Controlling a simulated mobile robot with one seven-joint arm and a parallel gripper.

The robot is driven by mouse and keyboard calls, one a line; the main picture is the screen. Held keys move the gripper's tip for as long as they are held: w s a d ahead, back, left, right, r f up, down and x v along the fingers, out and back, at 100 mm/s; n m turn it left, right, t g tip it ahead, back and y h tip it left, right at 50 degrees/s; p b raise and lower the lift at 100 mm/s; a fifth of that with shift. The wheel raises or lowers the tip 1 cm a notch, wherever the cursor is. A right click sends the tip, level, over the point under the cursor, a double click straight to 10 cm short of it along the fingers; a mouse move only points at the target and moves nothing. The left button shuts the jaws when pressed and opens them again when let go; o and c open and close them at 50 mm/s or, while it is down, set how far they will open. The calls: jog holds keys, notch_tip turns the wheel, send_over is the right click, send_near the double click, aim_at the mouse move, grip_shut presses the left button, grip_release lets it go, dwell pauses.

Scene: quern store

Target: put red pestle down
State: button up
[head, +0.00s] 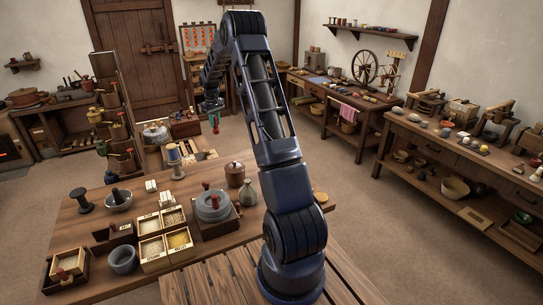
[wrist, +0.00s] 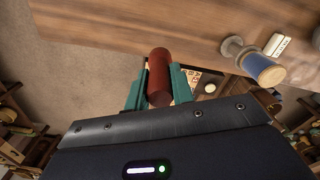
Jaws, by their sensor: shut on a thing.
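My gripper (wrist: 159,88) is shut on the red pestle (wrist: 159,72), a dark red cylinder gripped between two teal fingers in the wrist view. The pestle points away from the wrist, its far end over the border between the wooden tabletop and the floor. In the head view my gripper (head: 214,122) is small and far off, in the air beyond the near table, and the pestle's details are too small to tell. A wooden tabletop (wrist: 200,25) fills the top of the wrist view. The pestle appears clear of other things.
A blue spool (wrist: 265,68) and a white block (wrist: 276,43) stand on that tabletop at the right. In the head view the near table (head: 80,232) bears a stone quern (head: 213,206), grain boxes (head: 152,248) and a grey bowl (head: 122,260).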

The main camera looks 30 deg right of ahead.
jog(key=s+d+m, duration=0.2)
jog(key=d+m, duration=0.5)
jog(key=d, duration=2.4)
notch_tip(320, 180, down, 20)
jog(key=shift+a, duration=0.1)
jog(key=shift+f, duration=0.1)
jog(key=o, duration=1)
